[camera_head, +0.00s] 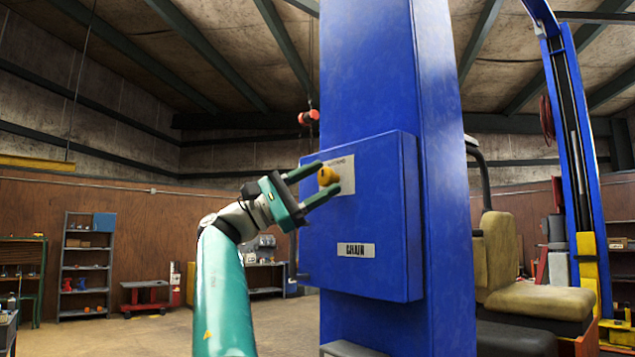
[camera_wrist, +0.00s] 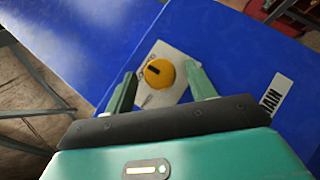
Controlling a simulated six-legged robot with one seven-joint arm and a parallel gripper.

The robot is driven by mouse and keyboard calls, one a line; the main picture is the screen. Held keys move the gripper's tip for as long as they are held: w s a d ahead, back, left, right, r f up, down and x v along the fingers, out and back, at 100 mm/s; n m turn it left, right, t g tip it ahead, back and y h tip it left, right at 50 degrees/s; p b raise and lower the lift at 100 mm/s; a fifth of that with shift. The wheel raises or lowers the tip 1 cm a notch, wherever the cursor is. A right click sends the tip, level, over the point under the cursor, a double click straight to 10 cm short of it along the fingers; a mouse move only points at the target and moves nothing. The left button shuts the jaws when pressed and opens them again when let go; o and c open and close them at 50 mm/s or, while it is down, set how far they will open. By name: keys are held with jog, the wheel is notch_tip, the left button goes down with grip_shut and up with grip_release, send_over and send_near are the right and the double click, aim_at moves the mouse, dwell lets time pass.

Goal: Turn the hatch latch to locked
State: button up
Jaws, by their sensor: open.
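The hatch latch (camera_head: 327,176) is a round yellow knob on a pale label plate on the blue hatch (camera_head: 375,225). In the wrist view the knob (camera_wrist: 159,73) shows a dark slot-like mark on its face, and the pale plate (camera_wrist: 180,58) lies behind it. My gripper (camera_head: 327,182) is open, with one green finger above the knob and one below it in the head view. In the wrist view my gripper (camera_wrist: 164,85) has its fingers spread on either side of the knob, with visible gaps. Contact with the knob cannot be seen. The plate's small lettering is unreadable.
The hatch sits on a tall blue column (camera_head: 440,150). A tan seat (camera_head: 520,290) and a blue and yellow post (camera_head: 580,200) stand at the right. Shelves (camera_head: 87,265) are far left, beyond open floor.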

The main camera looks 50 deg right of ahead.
jog(key=v, duration=1.3)
jog(key=shift+w+a+f, duration=0.15)
jog(key=shift+a+f, duration=0.05)
jog(key=shift+a, duration=0.1)
